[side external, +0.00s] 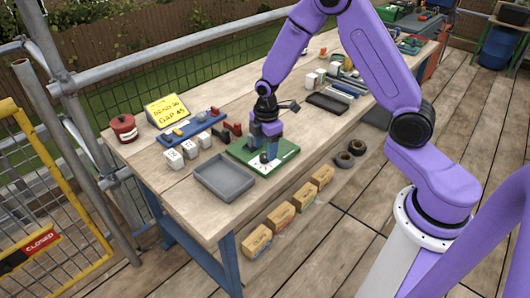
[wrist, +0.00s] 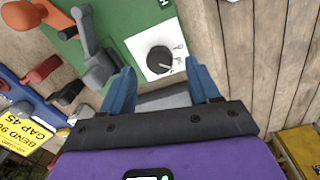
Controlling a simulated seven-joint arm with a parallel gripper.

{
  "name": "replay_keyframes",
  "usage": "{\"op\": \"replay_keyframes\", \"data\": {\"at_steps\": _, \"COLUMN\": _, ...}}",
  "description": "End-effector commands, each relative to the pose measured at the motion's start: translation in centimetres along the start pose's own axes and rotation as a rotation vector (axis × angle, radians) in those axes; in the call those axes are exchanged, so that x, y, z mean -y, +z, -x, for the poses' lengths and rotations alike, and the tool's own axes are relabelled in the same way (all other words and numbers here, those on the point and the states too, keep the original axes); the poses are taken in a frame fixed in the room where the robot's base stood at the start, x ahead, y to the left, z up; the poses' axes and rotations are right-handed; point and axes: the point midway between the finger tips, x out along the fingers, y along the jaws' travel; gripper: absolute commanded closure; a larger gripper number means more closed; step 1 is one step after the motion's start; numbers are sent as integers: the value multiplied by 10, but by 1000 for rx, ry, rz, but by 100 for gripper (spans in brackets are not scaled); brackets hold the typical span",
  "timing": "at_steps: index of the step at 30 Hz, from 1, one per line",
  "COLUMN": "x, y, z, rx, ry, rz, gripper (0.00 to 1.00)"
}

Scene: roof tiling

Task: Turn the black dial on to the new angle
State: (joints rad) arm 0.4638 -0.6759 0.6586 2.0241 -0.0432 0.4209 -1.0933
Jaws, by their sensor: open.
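The black dial (wrist: 159,59) is a round knob on a white plate (wrist: 150,33) fixed to a green board (wrist: 118,15). Marks are printed on the plate to the right of the dial, too small to read. My gripper (wrist: 163,78) is open in the wrist view, with a blue finger on each side and the dial between and just beyond the tips. Nothing is held. In the side view my gripper (side external: 265,148) points down over the green board (side external: 284,157), and the dial is hard to make out there.
A grey lever (wrist: 92,48) stands on the board beside the dial. A grey tray (side external: 225,177) lies in front of the board. White blocks (side external: 189,149), a blue rack (side external: 192,127) and a yellow sign (side external: 167,110) reading "BEND 90 GAP 45" are to the left.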

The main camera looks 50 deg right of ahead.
Motion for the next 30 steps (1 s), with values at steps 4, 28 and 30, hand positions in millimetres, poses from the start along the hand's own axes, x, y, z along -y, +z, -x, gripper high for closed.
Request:
{"op": "replay_keyframes", "data": {"at_steps": 4, "x": 0, "y": 0, "z": -17, "rx": 1, "ry": -1, "rz": 0, "gripper": 39}}
{"op": "replay_keyframes", "data": {"at_steps": 28, "x": 0, "y": 0, "z": -27, "rx": 0, "ry": 1, "rz": -1, "gripper": 95}}
{"op": "replay_keyframes", "data": {"at_steps": 30, "x": 0, "y": 0, "z": -27, "rx": 0, "ry": 1, "rz": -5, "gripper": 95}}
